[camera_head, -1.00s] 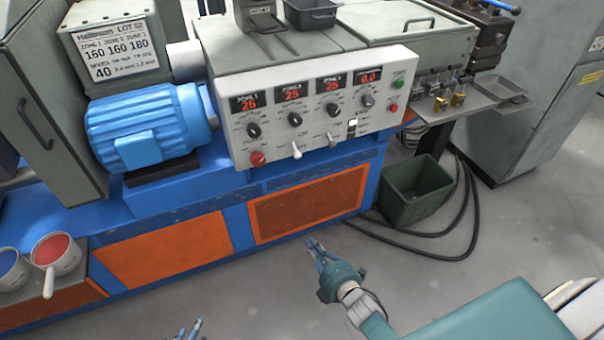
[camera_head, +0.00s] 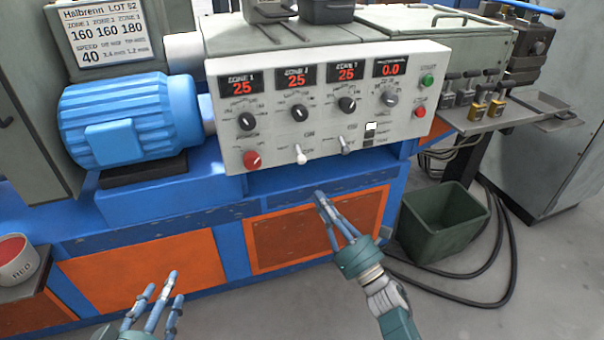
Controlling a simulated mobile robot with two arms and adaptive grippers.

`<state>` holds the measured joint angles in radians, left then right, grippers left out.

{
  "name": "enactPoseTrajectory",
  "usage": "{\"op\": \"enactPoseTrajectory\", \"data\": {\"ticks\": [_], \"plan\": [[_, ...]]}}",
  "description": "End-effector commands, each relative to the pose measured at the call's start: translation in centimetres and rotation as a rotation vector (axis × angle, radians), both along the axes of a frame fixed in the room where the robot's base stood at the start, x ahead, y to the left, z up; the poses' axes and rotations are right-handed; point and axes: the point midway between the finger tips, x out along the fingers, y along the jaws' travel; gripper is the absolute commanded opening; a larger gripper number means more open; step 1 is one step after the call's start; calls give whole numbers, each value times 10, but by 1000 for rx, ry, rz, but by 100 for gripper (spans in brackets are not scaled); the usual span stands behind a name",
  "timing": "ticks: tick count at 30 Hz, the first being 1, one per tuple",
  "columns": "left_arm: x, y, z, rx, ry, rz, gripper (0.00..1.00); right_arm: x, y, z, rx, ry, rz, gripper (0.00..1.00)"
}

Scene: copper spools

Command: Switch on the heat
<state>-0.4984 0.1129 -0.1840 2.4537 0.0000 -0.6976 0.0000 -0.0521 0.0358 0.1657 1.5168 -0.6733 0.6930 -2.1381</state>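The control panel (camera_head: 325,100) faces me on the machine front. Its zone displays read 25, 25 and 25, and the fourth display (camera_head: 390,67) reads 0.0. Below are black knobs (camera_head: 298,113), a red knob or button (camera_head: 252,160), a white-tipped toggle (camera_head: 300,154), a grey toggle (camera_head: 346,145) and a small white switch or lamp (camera_head: 371,127). My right gripper (camera_head: 322,199) is below the panel in the picture, before the orange cover, touching no control; its fingertips appear together and empty. My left gripper (camera_head: 166,285) is low at the left, fingers spread and empty.
A settings sign (camera_head: 100,33) reads 160, 160, 180 and speed 40. A blue motor (camera_head: 130,120) juts out left of the panel. A green bin (camera_head: 444,222) and black cables stand on the floor at right. Green start and red buttons (camera_head: 420,112) sit at the panel's right end.

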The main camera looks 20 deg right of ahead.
Motion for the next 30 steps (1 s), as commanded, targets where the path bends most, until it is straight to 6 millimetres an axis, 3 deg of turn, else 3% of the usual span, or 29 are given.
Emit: {"op": "enactPoseTrajectory", "data": {"ticks": [10, 24, 30], "plan": [[1, 0, 1, -1, -5, 0, 40, 7, 2, 3, 3, 1, 0, 0], [9, -4, 21, -22, -96, -4, 40, 74, 23, 33, 4, 3, 1, 0], [11, -6, 30, -32, -131, -8, 40, 87, 27, 39, 4, 4, 1, 0]]}}
